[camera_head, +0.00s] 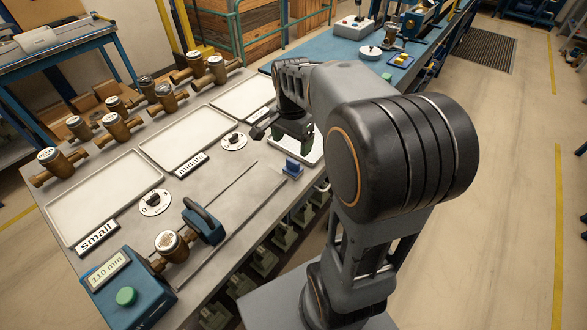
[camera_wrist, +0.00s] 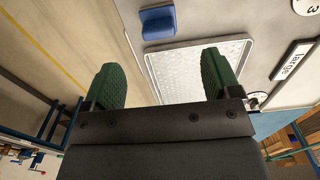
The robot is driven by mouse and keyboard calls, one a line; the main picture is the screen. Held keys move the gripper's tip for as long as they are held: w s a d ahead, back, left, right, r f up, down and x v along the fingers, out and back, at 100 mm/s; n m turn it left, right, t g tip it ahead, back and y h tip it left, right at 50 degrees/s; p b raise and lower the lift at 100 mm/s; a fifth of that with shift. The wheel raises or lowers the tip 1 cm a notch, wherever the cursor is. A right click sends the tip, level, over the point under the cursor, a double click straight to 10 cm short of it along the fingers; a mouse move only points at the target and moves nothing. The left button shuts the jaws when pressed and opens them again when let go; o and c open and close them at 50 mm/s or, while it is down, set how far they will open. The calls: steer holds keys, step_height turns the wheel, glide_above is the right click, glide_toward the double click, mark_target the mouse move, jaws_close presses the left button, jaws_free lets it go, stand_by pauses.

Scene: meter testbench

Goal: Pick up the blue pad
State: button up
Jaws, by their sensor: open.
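The blue pad (camera_head: 293,167) is a small block on the right front edge of the grey bench in the head view. It also shows in the wrist view (camera_wrist: 158,22), near the top, beside the corner of a white tray and apart from it. My gripper (camera_head: 286,134) is above that tray, behind the pad in the head view. In the wrist view my gripper (camera_wrist: 163,79) has its two green fingers wide apart, with nothing between them. The pad lies beyond the fingertips there, untouched.
The white tray (camera_wrist: 185,95) lies under my gripper, near a "large" label (camera_wrist: 293,60). Other trays (camera_head: 105,197), several brass meters (camera_head: 62,165) and a blue test device (camera_head: 128,290) stand on the bench. Open floor lies past the bench edge.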

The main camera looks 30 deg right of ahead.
mark_target(293, 161)
steer(key=shift+d+f, duration=0.1)
steer(key=shift+f, duration=4.95)
steer(key=c, duration=1)
